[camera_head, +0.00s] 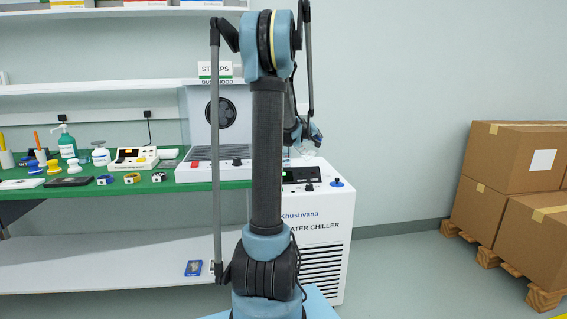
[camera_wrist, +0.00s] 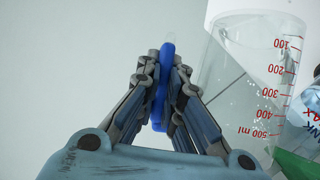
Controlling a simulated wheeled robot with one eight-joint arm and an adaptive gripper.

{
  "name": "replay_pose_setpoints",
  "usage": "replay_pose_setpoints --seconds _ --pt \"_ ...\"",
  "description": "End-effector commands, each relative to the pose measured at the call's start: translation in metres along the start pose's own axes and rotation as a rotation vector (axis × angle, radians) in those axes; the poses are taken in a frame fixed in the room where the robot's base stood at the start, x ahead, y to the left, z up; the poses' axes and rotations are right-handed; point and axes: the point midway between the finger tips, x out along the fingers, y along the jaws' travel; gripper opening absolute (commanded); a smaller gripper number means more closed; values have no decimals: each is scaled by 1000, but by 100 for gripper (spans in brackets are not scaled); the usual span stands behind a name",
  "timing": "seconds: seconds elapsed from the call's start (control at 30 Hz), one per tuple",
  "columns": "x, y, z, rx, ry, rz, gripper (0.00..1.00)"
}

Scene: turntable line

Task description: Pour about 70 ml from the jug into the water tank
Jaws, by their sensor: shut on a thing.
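The jug (camera_wrist: 235,75) is clear, with red marks from 100 to 500 ml and a blue handle (camera_wrist: 160,90). My gripper (camera_wrist: 163,100) is shut on that handle. The jug looks tilted in the wrist view; its water level is hard to make out. Part of a clear, labelled thing with "NK" and "AX" (camera_wrist: 307,108), seemingly the water tank, shows beside the jug at the right edge. In the head view my gripper (camera_head: 304,132) is above the white water chiller (camera_head: 322,230), partly behind my arm. A faint clear shape lies below it; I cannot tell jug from tank there.
A dust hood (camera_head: 190,110) stands on the green bench (camera_head: 130,188) left of my arm, with bottles, a small device and several tape rolls. Cardboard boxes (camera_head: 515,157) on pallets stand at right; floor between is clear.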

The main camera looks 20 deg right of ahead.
Motion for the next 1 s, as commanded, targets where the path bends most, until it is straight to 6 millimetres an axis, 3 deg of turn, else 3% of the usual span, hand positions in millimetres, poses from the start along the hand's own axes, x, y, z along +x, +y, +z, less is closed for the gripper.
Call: replay_pose_setpoints --seconds 0.37,1.0 --pt "1 0 2 11 -1 -4 0" --pt "13 13 31 228 -4 -93 0"
